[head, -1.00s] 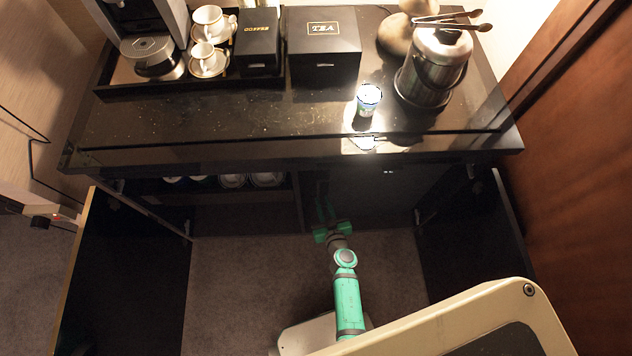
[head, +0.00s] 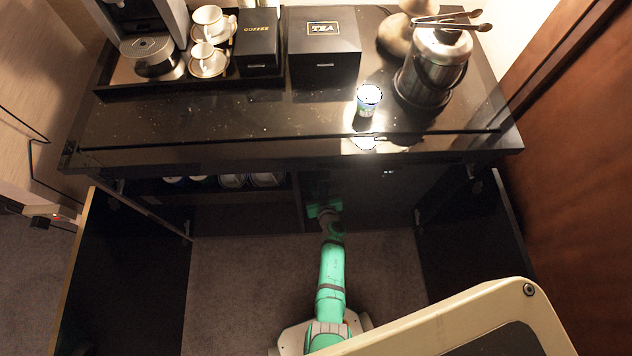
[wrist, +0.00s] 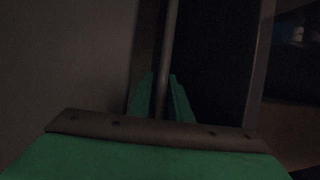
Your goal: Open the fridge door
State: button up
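The dark fridge front (head: 375,200) fills the right compartment under the counter, in shadow. It appears closed, though the dim light makes this hard to judge. My gripper (head: 323,207) is at its left side, near the divider between the compartments. In the wrist view, the two green fingers (wrist: 162,92) stand apart, one on each side of a thin vertical strip (wrist: 167,50). The strip looks like a door edge or handle, and contact with it cannot be made out. A dark panel (wrist: 215,60) lies to its right.
The cabinet doors stand open at left (head: 125,275) and right (head: 475,255).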

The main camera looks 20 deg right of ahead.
jog(key=shift+w+f, duration=0.2)
jog(key=shift+w, duration=0.3)
jog(key=shift+c, duration=0.4)
grip_shut()
